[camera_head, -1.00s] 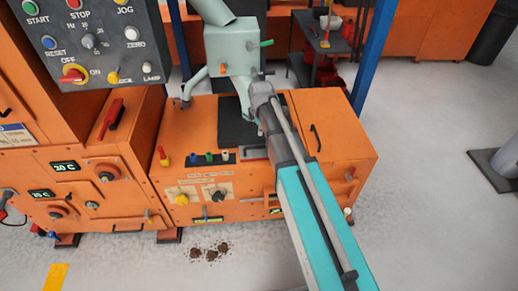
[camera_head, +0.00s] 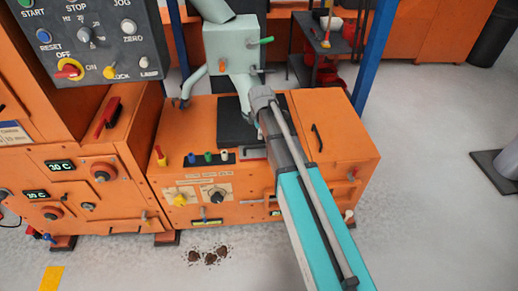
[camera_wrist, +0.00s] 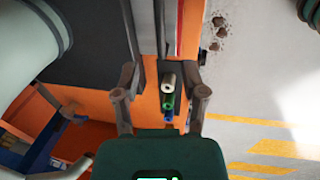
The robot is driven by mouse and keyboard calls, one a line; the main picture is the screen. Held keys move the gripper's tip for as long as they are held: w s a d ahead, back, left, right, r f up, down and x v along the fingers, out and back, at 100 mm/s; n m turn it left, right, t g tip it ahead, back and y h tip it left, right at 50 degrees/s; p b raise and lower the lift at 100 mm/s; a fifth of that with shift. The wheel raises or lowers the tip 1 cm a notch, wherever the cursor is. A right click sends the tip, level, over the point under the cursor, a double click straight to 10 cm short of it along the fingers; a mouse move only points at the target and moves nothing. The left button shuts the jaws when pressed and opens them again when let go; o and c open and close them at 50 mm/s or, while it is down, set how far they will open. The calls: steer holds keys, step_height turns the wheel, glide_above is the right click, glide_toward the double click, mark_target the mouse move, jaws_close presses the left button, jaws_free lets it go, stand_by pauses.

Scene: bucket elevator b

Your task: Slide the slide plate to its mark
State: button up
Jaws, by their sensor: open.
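The slide plate cannot be told for sure. A narrow grey strip with a red edge (camera_wrist: 178,25) runs at the top centre of the wrist view, beyond my fingers. In the head view a small pale plate with a reddish edge (camera_head: 254,153) lies in the front of the orange machine's top, partly behind my arm. No mark can be made out. My gripper (camera_wrist: 162,75) is open, with nothing held between its fingers. In the head view my arm hides its fingers.
White (camera_wrist: 168,82), green (camera_wrist: 167,102) and blue knobs show beyond the gap between my fingers. The orange machine (camera_head: 190,125) carries a pale green spout housing (camera_head: 230,48) behind my arm. A control panel (camera_head: 85,40) is at upper left. Floor at right is mostly clear.

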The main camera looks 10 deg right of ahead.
mark_target(259, 147)
steer(key=shift+w+f+b, duration=0.3)
steer(key=shift+f+b, duration=1.25)
steer(key=shift+f, duration=0.1)
steer(key=shift+w+f+b, duration=0.35)
steer(key=shift+f+b, duration=1.25)
steer(key=shift+f, duration=0.1)
steer(key=shift+w+f+b, duration=0.3)
steer(key=shift+f+b, duration=1.25)
steer(key=shift+f, duration=0.1)
jaws_close()
